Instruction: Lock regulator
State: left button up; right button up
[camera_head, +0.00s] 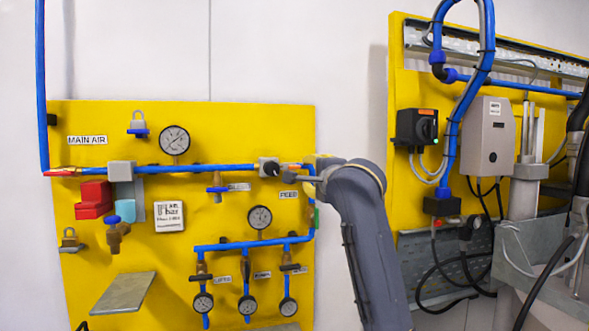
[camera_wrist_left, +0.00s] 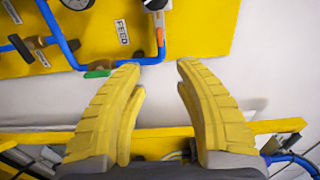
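No part is labelled as the regulator, so I cannot tell which fitting it is. A grey block with a dark round knob (camera_head: 268,167) sits on the upper blue pipe, left of my left gripper (camera_head: 318,170). A grey and teal unit (camera_head: 122,172) sits further left on that pipe. A padlock with a blue body (camera_head: 138,125) hangs above it; a brass-coloured padlock (camera_head: 70,241) is at the lower left. In the left wrist view my left gripper (camera_wrist_left: 160,68) is open, with nothing between its yellow fingers. Its tips are near the bend of a blue pipe. My right gripper is not in view.
The yellow board (camera_head: 95,150) also carries gauges (camera_head: 174,140), a red block (camera_head: 94,200), a brass valve with a blue knob (camera_head: 118,228) and a slanted grey plate (camera_head: 124,292). A second yellow panel (camera_head: 405,185) with boxes and cables stands right of my arm. Bare white wall lies between.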

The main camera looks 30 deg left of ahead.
aim_at(295, 168)
pick_arm(q)
jog(key=x, duration=1.7)
grip_shut()
